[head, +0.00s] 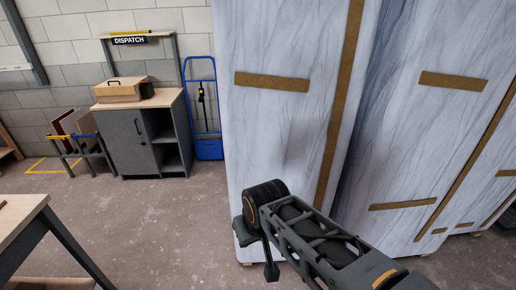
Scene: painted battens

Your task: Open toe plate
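A blue hand truck (201,82) stands upright against the back wall, between the grey cabinet and the tall pale panels. Its blue toe plate (209,149) is at the foot of the frame and looks folded up flat against it. A black strap or clip hangs on the frame's middle. My arm reaches in from the lower right, in front of the pale panels. The dark end parts of my gripper (270,270) hang below the arm's bend, far from the hand truck. Its fingers cannot be made out clearly.
Tall pale panels with brown battens (272,81) fill the right side. A table (22,222) is at lower left. The floor between is clear.

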